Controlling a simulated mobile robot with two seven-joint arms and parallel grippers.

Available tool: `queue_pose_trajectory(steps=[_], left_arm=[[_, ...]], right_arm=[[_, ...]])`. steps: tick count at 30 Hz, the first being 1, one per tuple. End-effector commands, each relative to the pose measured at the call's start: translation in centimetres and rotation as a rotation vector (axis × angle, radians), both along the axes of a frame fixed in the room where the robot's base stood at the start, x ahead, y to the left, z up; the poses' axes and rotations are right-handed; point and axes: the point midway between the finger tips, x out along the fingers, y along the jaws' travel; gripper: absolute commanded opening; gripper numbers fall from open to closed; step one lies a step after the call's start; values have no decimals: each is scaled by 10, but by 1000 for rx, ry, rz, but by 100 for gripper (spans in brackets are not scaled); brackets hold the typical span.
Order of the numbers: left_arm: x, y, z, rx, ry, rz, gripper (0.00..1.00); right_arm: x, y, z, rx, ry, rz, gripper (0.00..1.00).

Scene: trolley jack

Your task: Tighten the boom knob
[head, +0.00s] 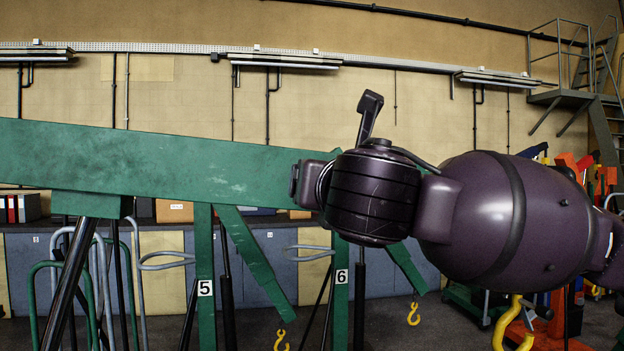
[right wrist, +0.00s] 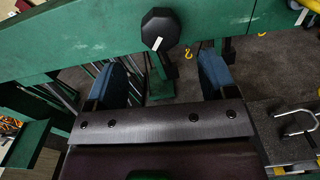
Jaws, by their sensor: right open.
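The green boom (head: 150,165) runs across the head view from the left edge to behind my right arm. In the right wrist view the boom (right wrist: 80,50) crosses the upper part of the picture. A black, many-sided knob (right wrist: 160,28) with a short dark stem stands against it, near the top centre. My right gripper (right wrist: 164,64) is open, its two blue-padded fingers apart on either side below the knob. The knob's head is beyond the fingertips, and nothing is seen held. In the head view my right arm hides the knob and gripper. My left gripper is not in view.
Green posts marked 5 (head: 205,288) and 6 (head: 341,278) stand below the boom, with yellow hooks (head: 413,314) hanging nearby. Tube racks (head: 102,270) stand at the lower left. Grey and yellow cabinets line the back wall. A metal stair platform (head: 570,97) is at the far right.

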Motion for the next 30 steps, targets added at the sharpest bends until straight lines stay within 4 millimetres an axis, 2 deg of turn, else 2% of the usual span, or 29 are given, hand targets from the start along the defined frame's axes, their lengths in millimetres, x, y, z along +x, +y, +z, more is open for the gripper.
queue_pose_trajectory(steps=[9, 15, 21, 29, 30], left_arm=[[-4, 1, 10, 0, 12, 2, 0], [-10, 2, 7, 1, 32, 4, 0], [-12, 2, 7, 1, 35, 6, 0], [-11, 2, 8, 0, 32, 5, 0], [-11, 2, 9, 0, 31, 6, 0]], right_arm=[[54, 11, 1, 2, 4, -1, 78], [78, 16, 1, 3, 3, 0, 78], [87, 18, 0, 2, 0, 1, 78], [88, 18, 0, 2, 0, 2, 78], [88, 18, 0, 2, 0, 1, 74]])
